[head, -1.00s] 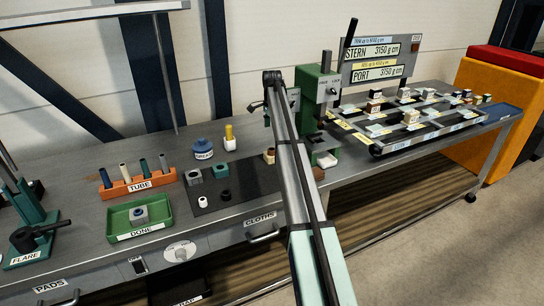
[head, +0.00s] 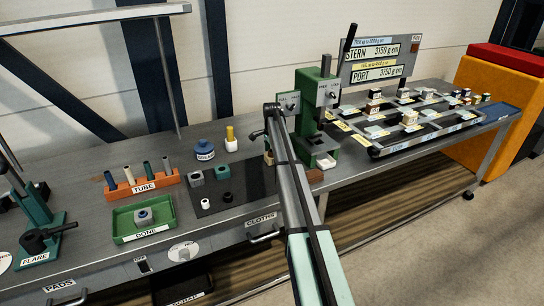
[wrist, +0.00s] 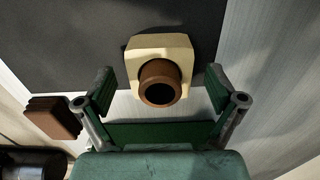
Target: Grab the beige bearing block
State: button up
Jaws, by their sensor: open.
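The beige bearing block (wrist: 180,48) stands on the dark mat (wrist: 70,45) in the wrist view, with a brown bushing (wrist: 160,82) protruding from it toward the camera. My gripper (wrist: 160,77) is open. Its two green-and-grey fingers are spread to the left and right of the bushing, with gaps on both sides and nothing held. In the head view only a sliver of the beige block (head: 267,158) shows beside my arm, which hides the rest and my gripper.
A brown ridged block (wrist: 52,117) lies left of my fingers in the wrist view. In the head view, a green press (head: 312,120) stands right of my arm. Grey and dark green blocks (head: 222,172) are on the mat's left part. A green tray (head: 120,220) is further left.

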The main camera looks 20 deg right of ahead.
jog(key=shift+f, duration=0.55)
jog(key=c, duration=1.5)
jog(key=shift+r, duration=0.2)
